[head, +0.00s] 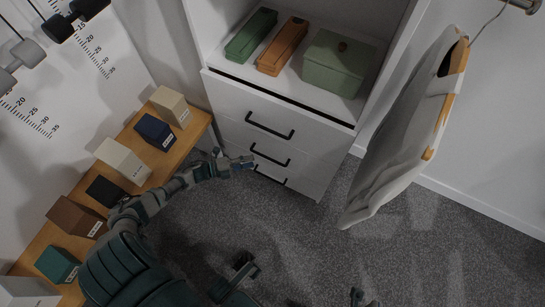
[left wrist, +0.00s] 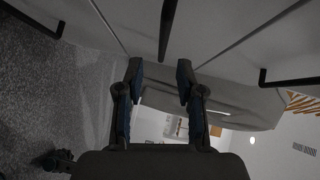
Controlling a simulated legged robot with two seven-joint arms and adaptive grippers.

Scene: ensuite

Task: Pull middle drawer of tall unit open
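The tall unit (head: 325,147) is white with three stacked drawers, each with a black bar handle. The middle drawer (head: 300,163) looks shut; its front also shows in the left wrist view (left wrist: 205,25). Its handle (head: 270,154) appears in the left wrist view (left wrist: 168,27), where its end lies between and just beyond my fingertips. My left gripper (head: 245,163) is at the drawer fronts, close to this handle; in the left wrist view (left wrist: 160,72) its fingers are apart with a gap between them. Dark mechanical parts (head: 240,268) show low in the head view; I cannot tell whether they include my right gripper.
The top drawer handle (left wrist: 264,78) and bottom drawer handle (left wrist: 32,18) flank the middle one. A wooden bench (head: 197,128) with several boxes stands left. A pale garment (head: 400,145) hangs at right. Grey carpet (head: 340,235) before the unit is mostly clear.

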